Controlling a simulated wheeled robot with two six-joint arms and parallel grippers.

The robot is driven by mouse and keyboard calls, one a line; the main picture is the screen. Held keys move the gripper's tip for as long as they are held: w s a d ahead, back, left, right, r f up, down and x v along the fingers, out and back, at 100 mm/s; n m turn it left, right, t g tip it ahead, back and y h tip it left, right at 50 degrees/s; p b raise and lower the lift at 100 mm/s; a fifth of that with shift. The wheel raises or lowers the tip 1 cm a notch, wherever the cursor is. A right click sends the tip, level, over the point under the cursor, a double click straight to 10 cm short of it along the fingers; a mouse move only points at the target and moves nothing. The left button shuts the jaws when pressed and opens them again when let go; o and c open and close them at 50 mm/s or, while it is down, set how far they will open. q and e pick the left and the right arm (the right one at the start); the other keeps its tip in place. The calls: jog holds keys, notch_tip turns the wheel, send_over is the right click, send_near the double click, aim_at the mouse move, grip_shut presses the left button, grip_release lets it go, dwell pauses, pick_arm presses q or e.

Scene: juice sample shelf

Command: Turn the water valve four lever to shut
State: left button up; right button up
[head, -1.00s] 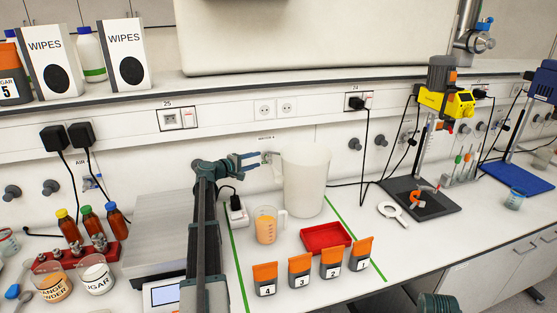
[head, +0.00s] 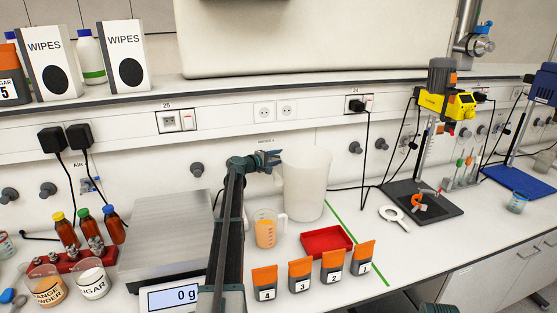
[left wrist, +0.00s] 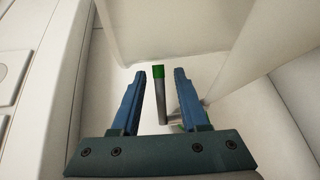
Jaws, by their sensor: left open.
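The water valve four lever shows in the left wrist view as a grey rod with a green tip (left wrist: 159,86), standing out between my two blue fingers. In the head view, my left gripper (head: 276,160) is at the back wall, under a small valve label (head: 266,140) and just left of the large pitcher (head: 306,185). In the wrist view, my left gripper (left wrist: 160,74) is open, with a gap visible on both sides of the lever. The gripper and arm hide the valve in the head view.
The pitcher stands close to the right of my left gripper. A measuring jug of orange liquid (head: 266,232), a red tray (head: 326,232) and several numbered orange-lidded containers stand in front. A scale (head: 165,235) is left of my arm. The shelf edge (head: 300,68) runs above.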

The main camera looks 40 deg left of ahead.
pick_arm(q)
jog(key=shift+w, duration=0.25)
grip_shut()
jog(key=shift+s, duration=0.1)
dwell(1.2)
